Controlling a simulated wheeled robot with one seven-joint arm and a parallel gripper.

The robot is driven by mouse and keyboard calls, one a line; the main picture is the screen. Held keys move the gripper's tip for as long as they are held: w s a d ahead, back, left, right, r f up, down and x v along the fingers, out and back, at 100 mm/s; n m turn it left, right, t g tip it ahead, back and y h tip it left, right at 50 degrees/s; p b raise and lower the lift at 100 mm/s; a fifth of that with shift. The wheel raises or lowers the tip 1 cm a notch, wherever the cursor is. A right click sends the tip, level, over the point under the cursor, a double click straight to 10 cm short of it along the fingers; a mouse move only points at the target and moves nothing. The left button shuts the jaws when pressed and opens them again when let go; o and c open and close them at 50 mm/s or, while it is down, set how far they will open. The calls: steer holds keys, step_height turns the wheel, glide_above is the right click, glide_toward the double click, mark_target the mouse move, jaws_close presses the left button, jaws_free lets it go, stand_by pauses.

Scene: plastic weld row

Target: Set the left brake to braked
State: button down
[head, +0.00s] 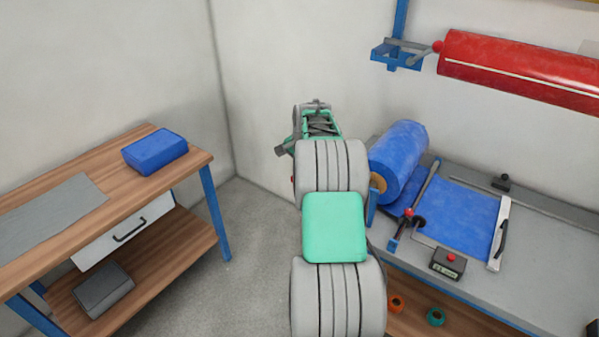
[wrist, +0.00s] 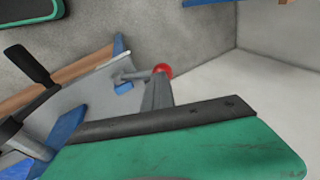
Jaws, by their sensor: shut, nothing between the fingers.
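In the wrist view a red ball knob (wrist: 163,70) sits on a short grey lever beside a small blue bracket (wrist: 123,88); I take this as the left brake. The grey shut fingers of my gripper (wrist: 157,84) point toward the knob and overlap it in the picture; I cannot tell whether they touch. In the head view my gripper (head: 318,104) is beyond my arm, left of the blue roll (head: 402,160). The lever's exact setting cannot be read.
The grey bench (head: 470,265) carries a blue sheet (head: 455,220), a lever with a red knob, and a small box with a red button (head: 448,262). A red roll (head: 520,70) hangs above. A wooden table (head: 185,165) stands left, with bare floor between.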

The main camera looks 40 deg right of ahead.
steer(key=shift+a, duration=0.1)
steer(key=v, duration=1.3)
steer(key=shift+s, duration=0.2)
